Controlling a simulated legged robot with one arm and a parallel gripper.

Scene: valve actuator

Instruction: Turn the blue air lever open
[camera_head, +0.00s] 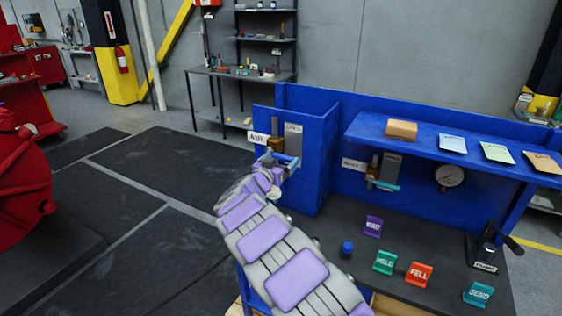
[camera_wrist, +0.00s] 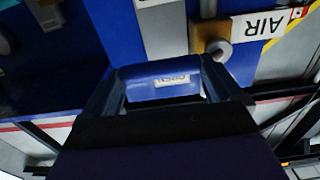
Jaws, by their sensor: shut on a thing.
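The blue air lever (camera_wrist: 163,70) lies across the middle of the wrist view, with a small white label on it. My gripper (camera_wrist: 162,84) has one finger at each end of this blue piece and is shut on it. In the head view my gripper (camera_head: 275,163) is at the air valve (camera_head: 276,143), on the blue panel's left part. The lever (camera_head: 287,160) is partly hidden there by my gripper. The white AIR sign (camera_head: 258,138) is left of the valve; it shows upside down in the wrist view (camera_wrist: 270,25). A grey plate (camera_head: 294,130) is behind the valve.
A second valve with a light-blue lever (camera_head: 384,185) is on the back panel to the right, near a round gauge (camera_head: 449,177). Coloured signs and a blue-capped item (camera_head: 347,249) stand on the dark bench. A blue shelf (camera_head: 420,140) overhangs it. The floor at left is open.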

